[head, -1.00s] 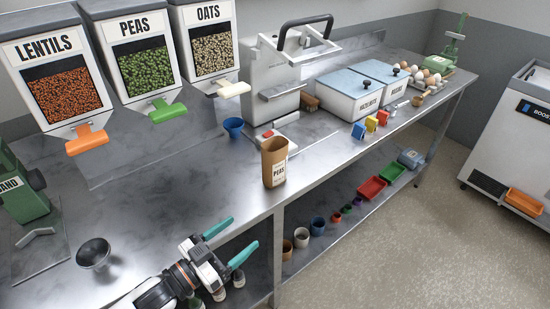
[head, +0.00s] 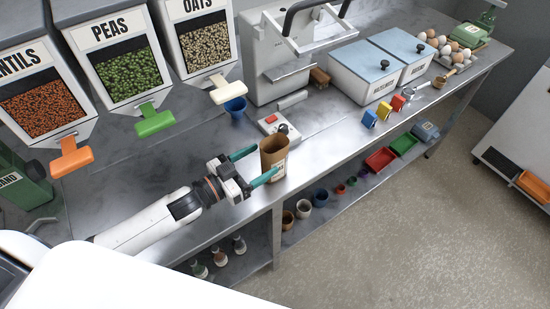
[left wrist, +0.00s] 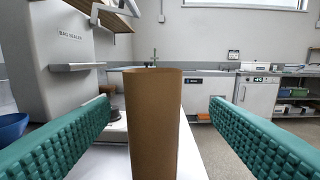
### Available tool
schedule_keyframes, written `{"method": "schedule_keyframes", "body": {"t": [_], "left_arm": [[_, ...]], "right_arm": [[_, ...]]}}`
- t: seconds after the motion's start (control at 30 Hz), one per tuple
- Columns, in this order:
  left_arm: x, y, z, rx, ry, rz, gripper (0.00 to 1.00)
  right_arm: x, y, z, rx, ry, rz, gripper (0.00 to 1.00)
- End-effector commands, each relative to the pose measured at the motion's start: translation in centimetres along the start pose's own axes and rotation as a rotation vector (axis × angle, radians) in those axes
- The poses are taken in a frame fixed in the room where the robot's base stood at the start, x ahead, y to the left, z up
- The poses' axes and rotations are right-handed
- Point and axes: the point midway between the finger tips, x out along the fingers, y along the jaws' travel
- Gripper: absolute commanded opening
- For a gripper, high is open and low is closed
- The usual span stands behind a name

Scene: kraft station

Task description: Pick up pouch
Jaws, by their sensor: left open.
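The pouch (head: 274,157) is a brown kraft paper bag standing upright with an open top near the front edge of the steel bench. In the left wrist view the pouch (left wrist: 153,125) stands in the middle, between the two teal fingers and ahead of them, with a gap on each side. My left gripper (head: 254,166) is open, its teal fingertips close to the pouch in the head view. The lower part of the pouch is partly hidden behind a finger in the head view. My right gripper does not show.
Dispensers of lentils, peas (head: 127,70) and oats stand at the back left. Bench to the pouch's right (head: 325,138) is clear.

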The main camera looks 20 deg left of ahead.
Motion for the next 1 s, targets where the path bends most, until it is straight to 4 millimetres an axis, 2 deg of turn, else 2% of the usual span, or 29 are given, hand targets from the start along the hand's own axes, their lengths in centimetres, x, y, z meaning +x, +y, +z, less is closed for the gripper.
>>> {"method": "schedule_keyframes", "body": {"t": [0.1, 0.27, 0.53, 0.67, 0.87, 1.0], "left_arm": [[1.5, 0.1, 0.2, 0.0, -0.001, 0.001, 0.71], [2.5, 0.1, 0.1, 0.001, 0.0, 0.002, 0.71], [6.4, 0.5, -0.1, 0.0, 0.0, 0.001, 0.71], [7.2, 0.4, -0.3, 0.001, 0.001, 0.001, 0.71], [7.2, 0.4, -0.4, 0.0, 0.001, 0.0, 0.71], [7.1, 0.4, -0.4, 0.0, 0.001, 0.0, 0.5]], "right_arm": [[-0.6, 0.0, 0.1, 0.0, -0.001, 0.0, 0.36], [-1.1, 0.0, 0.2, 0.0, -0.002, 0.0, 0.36], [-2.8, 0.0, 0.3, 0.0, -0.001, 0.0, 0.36], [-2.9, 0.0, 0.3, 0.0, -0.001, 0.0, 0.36], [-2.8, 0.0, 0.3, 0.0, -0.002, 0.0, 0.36], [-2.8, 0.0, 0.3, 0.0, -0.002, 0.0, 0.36]]}}
